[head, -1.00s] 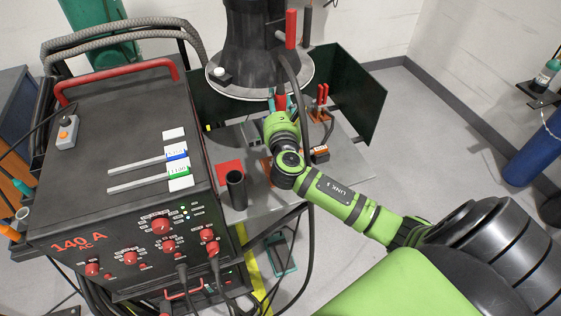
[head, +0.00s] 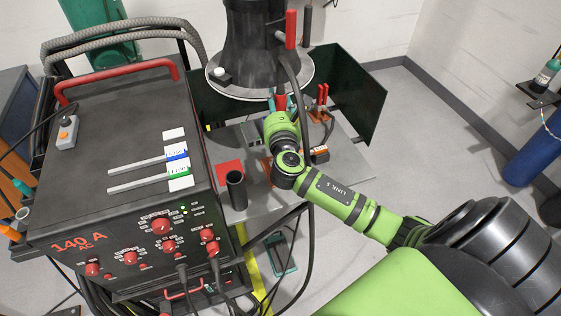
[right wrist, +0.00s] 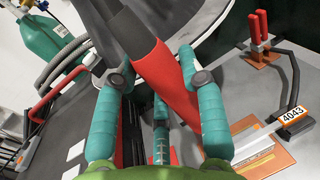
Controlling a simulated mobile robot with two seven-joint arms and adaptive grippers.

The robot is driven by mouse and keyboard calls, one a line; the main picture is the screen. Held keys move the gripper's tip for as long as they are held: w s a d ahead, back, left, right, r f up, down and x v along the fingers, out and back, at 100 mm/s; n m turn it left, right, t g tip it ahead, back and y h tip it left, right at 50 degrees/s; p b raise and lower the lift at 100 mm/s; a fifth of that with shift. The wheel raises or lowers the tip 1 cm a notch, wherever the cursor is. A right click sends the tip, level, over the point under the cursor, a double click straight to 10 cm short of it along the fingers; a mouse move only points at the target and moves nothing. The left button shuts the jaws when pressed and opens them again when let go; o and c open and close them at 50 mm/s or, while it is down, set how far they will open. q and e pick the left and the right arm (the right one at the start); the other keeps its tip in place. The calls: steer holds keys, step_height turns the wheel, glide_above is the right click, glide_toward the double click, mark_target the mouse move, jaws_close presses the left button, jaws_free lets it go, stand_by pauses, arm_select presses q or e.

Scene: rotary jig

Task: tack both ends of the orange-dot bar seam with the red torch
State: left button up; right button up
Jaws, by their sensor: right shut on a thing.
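My right gripper (right wrist: 155,68) has teal fingers and is shut on the red torch (right wrist: 168,82), whose dark upper part runs up and left in the right wrist view. In the head view the red of the torch (head: 281,102) shows just past my green right wrist, which hides most of the gripper. The torch tip is not clear in either view. My left gripper is not in view.
A welding machine (head: 120,130) with red knobs stands left.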

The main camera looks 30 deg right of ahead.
mark_target(278, 93)
steer(key=shift+r+p, duration=1.55)
steer(key=shift+r, duration=1.05)
steer(key=shift+d, duration=0.1)
